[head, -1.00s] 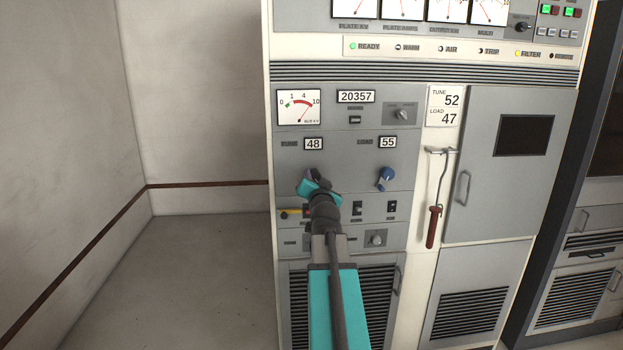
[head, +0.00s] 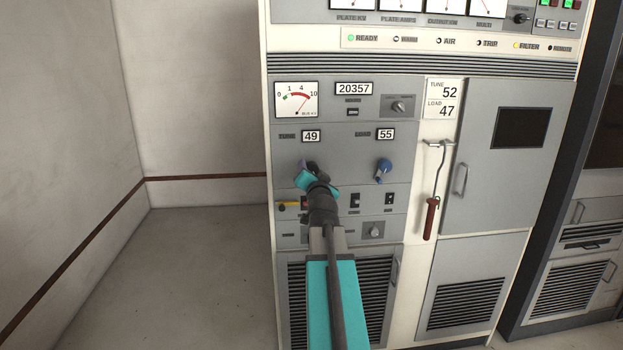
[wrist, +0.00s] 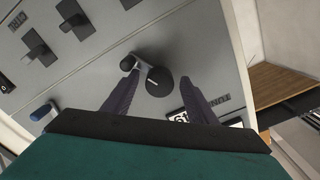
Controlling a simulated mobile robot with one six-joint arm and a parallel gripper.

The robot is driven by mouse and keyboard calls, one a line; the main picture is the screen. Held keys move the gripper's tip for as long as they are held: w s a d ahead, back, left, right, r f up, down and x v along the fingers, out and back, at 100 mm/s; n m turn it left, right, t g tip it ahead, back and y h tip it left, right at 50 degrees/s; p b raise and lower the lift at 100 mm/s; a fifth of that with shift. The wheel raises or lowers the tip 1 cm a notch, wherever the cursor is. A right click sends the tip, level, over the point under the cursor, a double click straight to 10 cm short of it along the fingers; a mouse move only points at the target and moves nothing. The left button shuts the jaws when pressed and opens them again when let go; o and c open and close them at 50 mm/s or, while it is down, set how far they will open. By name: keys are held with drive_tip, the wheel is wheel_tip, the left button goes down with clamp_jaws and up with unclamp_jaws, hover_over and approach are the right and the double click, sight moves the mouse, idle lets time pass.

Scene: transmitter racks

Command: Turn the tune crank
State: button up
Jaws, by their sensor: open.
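The tune crank (wrist: 158,80) is a black round hub with a short arm ending in a small dark knob (wrist: 127,64), pointing up-left in the wrist view. My gripper (wrist: 160,76) is open, its two dark fingers on either side of the crank hub; I cannot tell whether they touch it. In the head view my gripper (head: 310,170) is in front of the tune crank and mostly hides it. The tune counter (head: 311,136) reads 49. The card (head: 443,98) shows tune 52 and load 47.
The blue load crank (head: 384,170) is to the right, below the load counter (head: 385,134), which reads 55. Switches (head: 355,201) sit below on the panel. A red-handled hook (head: 431,218) hangs right of it. Open floor (head: 190,270) lies left of the rack.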

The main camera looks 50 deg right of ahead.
drive_tip(key=shift+s+a, duration=0.1)
drive_tip(key=b+v, duration=0.8)
drive_tip(key=shift+s, duration=0.2)
idle(0.6)
drive_tip(key=shift+s+a+f+b, duration=0.2)
drive_tip(key=shift+a+b, duration=0.1)
drive_tip(key=shift+b, duration=0.4)
drive_tip(key=b+v, duration=0.4)
drive_tip(key=b, duration=0.3)
drive_tip(key=shift+s+a+r+b, duration=0.15)
drive_tip(key=shift+b, duration=0.2)
